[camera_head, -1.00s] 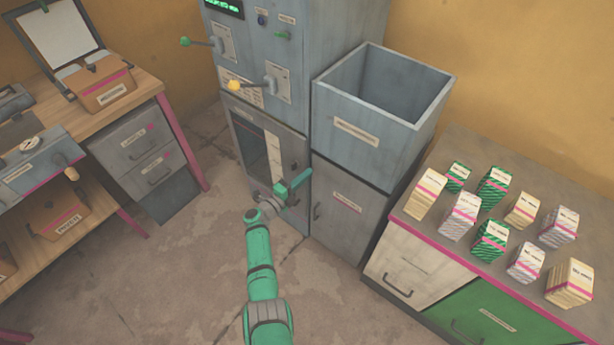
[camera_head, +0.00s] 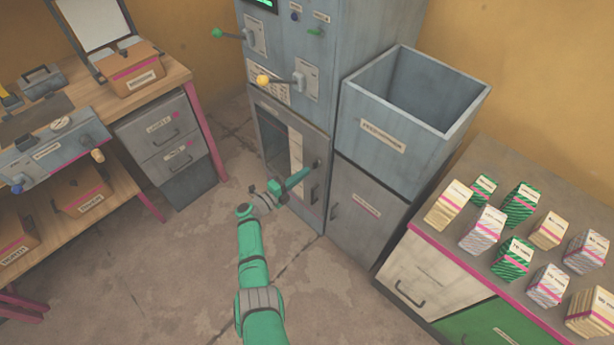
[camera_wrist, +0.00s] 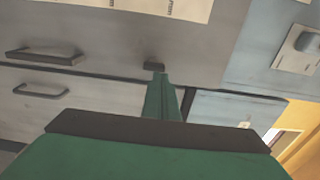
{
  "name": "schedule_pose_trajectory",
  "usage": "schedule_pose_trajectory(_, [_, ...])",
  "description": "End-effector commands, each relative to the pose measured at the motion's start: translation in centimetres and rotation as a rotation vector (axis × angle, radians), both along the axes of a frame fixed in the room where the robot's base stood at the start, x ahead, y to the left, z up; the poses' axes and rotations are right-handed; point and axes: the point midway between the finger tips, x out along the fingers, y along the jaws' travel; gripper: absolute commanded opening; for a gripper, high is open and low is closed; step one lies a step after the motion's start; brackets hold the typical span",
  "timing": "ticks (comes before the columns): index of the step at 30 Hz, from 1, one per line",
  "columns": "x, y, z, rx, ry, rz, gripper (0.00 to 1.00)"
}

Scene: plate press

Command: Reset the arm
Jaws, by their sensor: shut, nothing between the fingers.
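My green arm reaches up from the bottom middle of the head view. My gripper (camera_head: 300,179) is at its end, in front of the lower door of the grey-blue press machine (camera_head: 290,60). The fingers are together with nothing between them. In the wrist view my gripper (camera_wrist: 162,92) points at a grey panel with a small dark knob near the fingertips. I cannot tell whether the fingertips touch the door.
A blue-grey open bin (camera_head: 385,140) stands right of the machine. A counter (camera_head: 425,240) at right holds several striped and cream packs. A wooden workbench (camera_head: 180,75) with drawers stands at left. Bare floor (camera_head: 190,260) lies between bench and machine.

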Motion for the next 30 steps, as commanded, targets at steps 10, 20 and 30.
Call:
schedule_pose_trajectory(10, [0.8, 2.5, 0.0, 0.0, 0.0, -0.003, 0.0])
schedule_pose_trajectory(20, [0.7, 2.4, -0.1, -0.006, 0.0, -0.003, 0.0])
schedule_pose_trajectory(30, [-4.0, -3.9, -2.3, -0.209, 0.039, 0.091, 0.0])
